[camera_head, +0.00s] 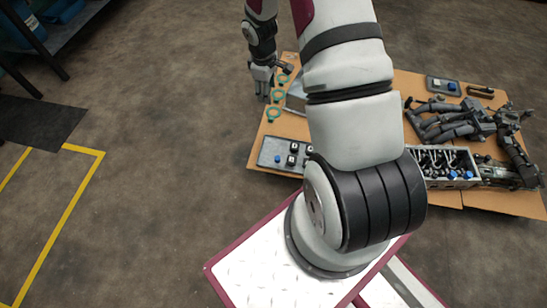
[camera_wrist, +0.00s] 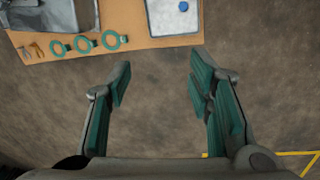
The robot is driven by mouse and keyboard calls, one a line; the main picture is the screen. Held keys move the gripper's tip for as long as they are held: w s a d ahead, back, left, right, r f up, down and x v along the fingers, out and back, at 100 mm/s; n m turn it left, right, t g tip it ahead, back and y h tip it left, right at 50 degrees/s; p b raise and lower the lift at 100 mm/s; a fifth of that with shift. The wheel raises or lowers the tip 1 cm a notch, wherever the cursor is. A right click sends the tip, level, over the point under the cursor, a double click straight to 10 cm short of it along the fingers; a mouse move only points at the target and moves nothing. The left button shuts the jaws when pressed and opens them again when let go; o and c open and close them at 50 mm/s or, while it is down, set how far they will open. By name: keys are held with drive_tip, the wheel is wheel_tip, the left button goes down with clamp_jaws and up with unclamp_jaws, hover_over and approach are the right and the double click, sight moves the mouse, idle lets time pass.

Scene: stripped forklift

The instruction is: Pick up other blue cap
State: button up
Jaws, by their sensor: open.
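A blue cap (camera_head: 277,158) sits at the left in a grey tray (camera_head: 266,150) near the table's front left corner. The cap also shows at the top edge of the wrist view (camera_wrist: 183,6), in the tray's pale corner (camera_wrist: 160,22). Another blue cap (camera_head: 452,86) is in a small dark tray at the back right. Blue caps (camera_head: 468,174) also show at the engine block. My gripper (camera_head: 262,92) is open and empty, pointing down by the table's left edge. In the wrist view its fingers (camera_wrist: 160,82) are apart with bare floor between them.
The brown table (camera_head: 257,145) also bears green rings (camera_wrist: 87,43), a grey bin (camera_wrist: 40,15), an engine block (camera_head: 440,160) and dark machine parts (camera_head: 450,122). My arm hides its middle. Open floor (camera_head: 170,200) lies to the left.

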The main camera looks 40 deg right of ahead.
drive_tip(key=s+f+n+y+b, duration=0.1)
drive_tip(key=s+f+b, duration=0.15)
drive_tip(key=f, duration=1.05)
drive_tip(key=s+f+n+b, duration=0.1)
drive_tip(key=s+f+b, duration=0.15)
drive_tip(key=f, duration=1.05)
drive_tip(key=b, duration=0.3)
hover_over(277, 158)
drive_tip(key=shift+g, duration=0.3)
wheel_tip(277, 158, down, 7)
drive_tip(key=shift+w+a+r, duration=0.1)
drive_tip(key=shift+d+f+b, duration=0.15)
drive_tip(key=shift+f+b, duration=0.75)
drive_tip(key=shift+f, duration=0.65)
drive_tip(key=shift+d+f+b, duration=0.1)
drive_tip(key=shift+f+b, duration=0.8)
drive_tip(key=shift+f, duration=0.65)
drive_tip(key=shift+r, duration=0.1)
drive_tip(key=c, duration=0.9)
